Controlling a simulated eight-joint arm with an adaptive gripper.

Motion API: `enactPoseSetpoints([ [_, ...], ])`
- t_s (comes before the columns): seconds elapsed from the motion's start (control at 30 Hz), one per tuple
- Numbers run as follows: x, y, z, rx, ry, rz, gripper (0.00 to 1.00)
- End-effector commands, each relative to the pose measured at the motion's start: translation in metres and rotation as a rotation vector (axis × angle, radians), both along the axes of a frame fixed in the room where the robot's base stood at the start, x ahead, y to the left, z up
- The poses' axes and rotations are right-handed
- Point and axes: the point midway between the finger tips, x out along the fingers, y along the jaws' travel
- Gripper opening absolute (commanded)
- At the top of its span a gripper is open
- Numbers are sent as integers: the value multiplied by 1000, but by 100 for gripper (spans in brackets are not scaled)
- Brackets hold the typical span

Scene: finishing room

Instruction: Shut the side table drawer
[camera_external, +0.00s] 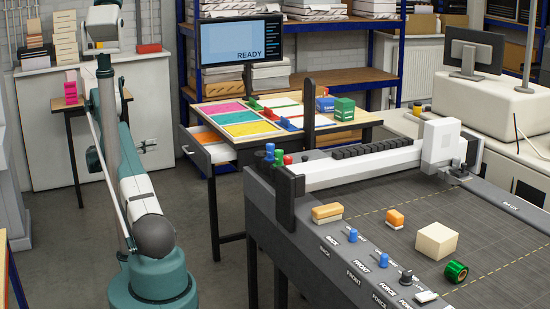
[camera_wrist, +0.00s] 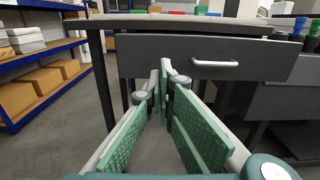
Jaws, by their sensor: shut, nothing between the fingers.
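The side table (camera_external: 345,120) stands mid-scene with a light wood top on dark legs. Its drawer (camera_external: 218,152) is pulled out on the left side, and an orange sheet shows inside. In the wrist view the dark grey drawer front (camera_wrist: 150,58) with its pale bar handle (camera_wrist: 215,63) faces me below the table top edge. My gripper (camera_wrist: 167,72) is shut and empty, with green-padded fingers pointing towards the left part of the drawer front, left of the handle. I cannot tell whether the fingertips touch it. In the external view my gripper (camera_external: 147,145) shows left of the drawer.
Coloured sheets and small blocks lie on the table top. A monitor (camera_external: 240,40) stands behind it. A large dark machine bench (camera_external: 400,220) fills the right foreground. A small table with a pink stack (camera_external: 70,88) stands at left. Floor between arm and side table is clear.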

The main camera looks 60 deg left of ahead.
Motion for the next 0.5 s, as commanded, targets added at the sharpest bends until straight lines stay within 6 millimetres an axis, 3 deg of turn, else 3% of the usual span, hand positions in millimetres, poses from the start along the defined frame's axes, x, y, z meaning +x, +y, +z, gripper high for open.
enactPoseSetpoints([
  [0.5, 66, -1, -2, 0, 0, -2, 0],
])
